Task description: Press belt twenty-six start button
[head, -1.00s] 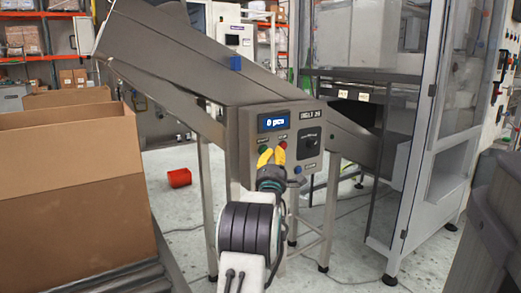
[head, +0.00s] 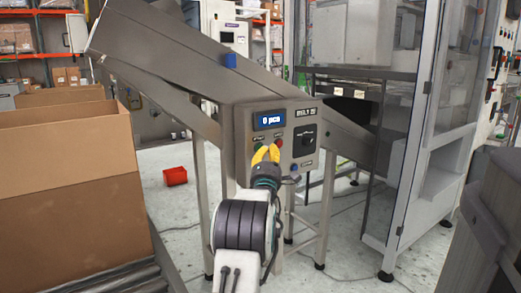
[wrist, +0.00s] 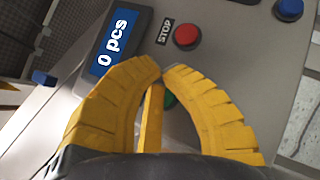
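The belt control panel (head: 240,150) stands ahead of me, with a lit display (head: 269,120) reading "0 pcs" and a belt label (head: 306,113) whose number is blurred. In the wrist view, the green button (wrist: 171,99) shows between and beyond my yellow fingers, mostly hidden by them. The red button (wrist: 187,36) beside the STOP label (wrist: 164,34) lies just past the fingertips. My gripper (wrist: 162,69) appears shut and empty, its curved fingers brought together at the tips in front of the panel. In the head view, my gripper (head: 267,150) covers the panel's lower left. Contact with the button cannot be told.
A black knob (head: 304,140) sits right on the panel, with a blue button (head: 294,168) below. A large open carton (head: 70,195) is at left. A glazed cabinet (head: 425,130) stands at right. A red bin (head: 175,176) lies on the floor behind.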

